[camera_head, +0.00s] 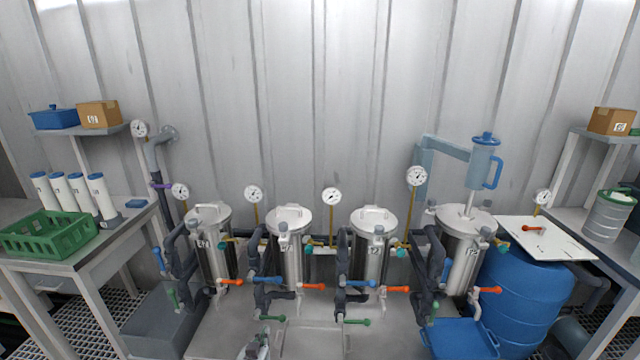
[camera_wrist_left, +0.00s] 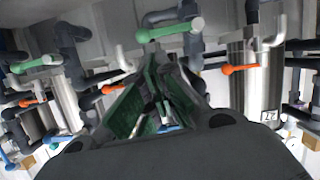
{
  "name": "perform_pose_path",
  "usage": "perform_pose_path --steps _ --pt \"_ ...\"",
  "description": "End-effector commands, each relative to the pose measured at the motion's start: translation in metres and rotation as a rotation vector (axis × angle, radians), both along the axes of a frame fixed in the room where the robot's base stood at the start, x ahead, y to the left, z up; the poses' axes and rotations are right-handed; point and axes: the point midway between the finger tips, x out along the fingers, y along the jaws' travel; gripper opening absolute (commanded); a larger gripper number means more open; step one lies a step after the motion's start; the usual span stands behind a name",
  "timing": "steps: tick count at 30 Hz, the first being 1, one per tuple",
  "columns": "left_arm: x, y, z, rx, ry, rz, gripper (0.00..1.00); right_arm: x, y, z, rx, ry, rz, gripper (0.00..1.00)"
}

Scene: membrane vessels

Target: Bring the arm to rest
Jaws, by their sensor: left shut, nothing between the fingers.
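My left gripper (camera_head: 257,345) shows small at the bottom edge of the head view, low in front of the vessels. It is left of the middle, near a green valve handle (camera_head: 272,318). In the left wrist view, its dark fingers with green inner faces (camera_wrist_left: 160,95) converge towards their tips and hold nothing. A green handle (camera_wrist_left: 170,30) shows just beyond the tips there; I cannot tell whether they touch. Most of the left arm is outside the head view. My right gripper is not in view.
Several steel vessels (camera_head: 290,250) with dark pipes and orange, blue and green handles stand in a row. A left bench holds a green crate (camera_head: 50,232) and white cartridges. A blue drum (camera_head: 520,300) and blue bin (camera_head: 460,340) stand at right.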

Motion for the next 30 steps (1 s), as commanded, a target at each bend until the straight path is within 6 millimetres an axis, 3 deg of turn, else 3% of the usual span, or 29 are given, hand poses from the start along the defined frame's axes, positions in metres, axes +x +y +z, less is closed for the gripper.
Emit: perform_pose_path --steps 8,14,21,30 --pt "-0.048 -0.012 -0.108 0.024 0.217 -0.035 0.00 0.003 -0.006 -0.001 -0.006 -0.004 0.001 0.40" --pt "-0.101 -0.012 -0.185 0.057 0.378 -0.066 0.00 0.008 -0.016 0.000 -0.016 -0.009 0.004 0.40" --pt "-0.180 0.001 -0.263 0.103 0.561 -0.098 0.00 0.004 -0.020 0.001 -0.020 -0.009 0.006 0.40" --pt "-0.294 0.031 -0.336 0.166 0.774 -0.129 0.00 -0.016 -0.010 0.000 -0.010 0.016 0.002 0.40"
